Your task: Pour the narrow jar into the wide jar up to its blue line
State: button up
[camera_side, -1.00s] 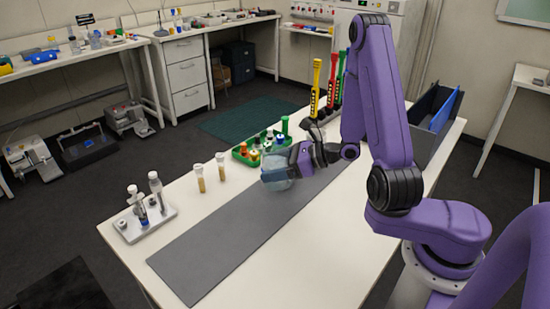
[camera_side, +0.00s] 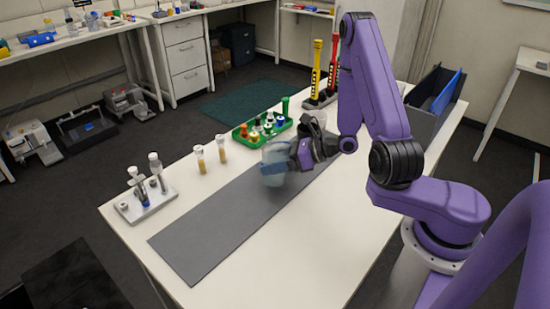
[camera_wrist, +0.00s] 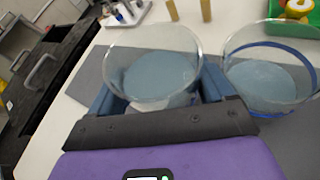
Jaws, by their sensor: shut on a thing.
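My gripper (camera_side: 274,168) is shut on a clear glass jar, the narrow jar (camera_wrist: 150,50), with a blue finger on either side. In the side view the held jar (camera_side: 275,152) is over the grey mat, blurred, and looks roughly upright; its height above the mat is hard to judge. The wide jar (camera_wrist: 268,95) stands to its right in the wrist view, with a blue line around it below the rim.
A green tray (camera_side: 240,143) of coloured caps is behind the held jar. Two tubes (camera_side: 201,160) and a rack of vials (camera_side: 146,206) stand to the left. Coloured handles (camera_side: 316,70) and a dark bin (camera_side: 425,125) are at the back. The grey mat (camera_side: 205,240) is clear toward the front.

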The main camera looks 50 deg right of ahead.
aim_at(264, 145)
jog(key=shift+r+m+y, duration=0.3)
jog(key=shift+r+m, duration=0.2)
jog(key=shift+m+g+y, duration=0.3)
jog(key=shift+m+y, duration=0.3)
jog(key=shift+m, duration=0.1)
jog(key=shift+w+d+r, duration=0.15)
jog(key=shift+d+r, duration=0.15)
jog(key=shift+r, duration=0.3)
jog(key=shift+w+d+r, duration=0.2)
jog(key=shift+d+r, duration=0.05)
jog(key=shift+r, duration=0.3)
jog(key=shift+w+d+r, duration=0.15)
jog(key=shift+d+r, duration=0.15)
jog(key=shift+r, duration=0.3)
jog(key=shift+r+m, duration=0.2)
jog(key=shift+m, duration=0.2)
jog(key=shift+d, duration=0.1)
jog(key=shift+w+d+r+m+y, duration=0.1)
jog(key=shift+r+m+y, duration=0.15)
jog(key=shift+m+y, duration=0.25)
jog(key=shift+r, duration=0.1)
jog(key=shift+m+y, duration=0.5)
jog(key=shift+m, duration=0.3)
jog(key=shift+r, duration=0.1)
